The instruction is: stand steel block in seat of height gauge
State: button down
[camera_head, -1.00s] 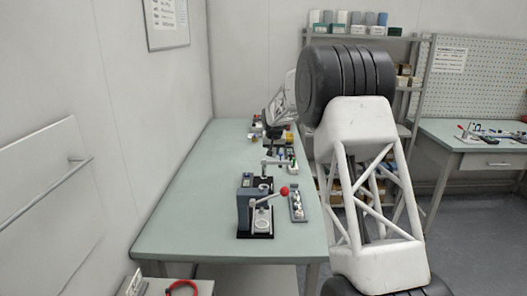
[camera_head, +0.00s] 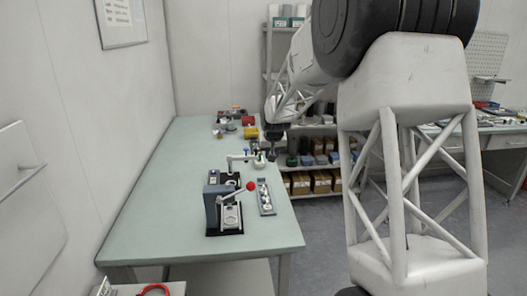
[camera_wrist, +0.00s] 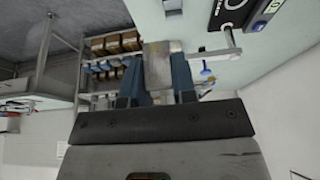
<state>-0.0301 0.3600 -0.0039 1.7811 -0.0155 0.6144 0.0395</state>
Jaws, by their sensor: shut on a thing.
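The steel block (camera_wrist: 158,66) is a plain grey piece between the two blue fingers of my gripper (camera_wrist: 160,80) in the wrist view. My gripper is shut on it and holds it in the air. The height gauge (camera_wrist: 229,14) shows at the upper right of the wrist view as a black base with a pale ring, a metal post and a small display. The block is apart from it. In the head view the gauge (camera_head: 231,180) stands on the bench behind the lever press, and my gripper (camera_head: 268,152) hangs near its far right side; the block is too small to make out there.
The lever press (camera_head: 222,212) with a red knob stands in front of the gauge on the green bench (camera_head: 160,205). A tray of small parts (camera_head: 265,197) lies to its right. Several small items sit at the bench's far end. The bench's left side is clear.

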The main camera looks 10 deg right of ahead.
jog(key=w+a+f, duration=0.3)
jog(key=w+a, duration=0.1)
jog(key=a, duration=0.1)
jog(key=w+a+f, duration=0.3)
jog(key=w+a, duration=0.1)
jog(key=a, duration=0.2)
jog(key=w+a+f, duration=0.3)
jog(key=w+a, duration=0.1)
jog(key=a, duration=0.1)
jog(key=shift+w+a, duration=0.25)
jog(key=shift+w, duration=0.15)
jog(key=shift+f, duration=0.2)
dwell(0.4)
jog(key=shift+f, duration=3.15)
jog(key=shift+f, duration=0.7)
jog(key=c, duration=0.8)
grip_release()
jog(key=shift+c, duration=0.2)
jog(key=shift+r, duration=0.15)
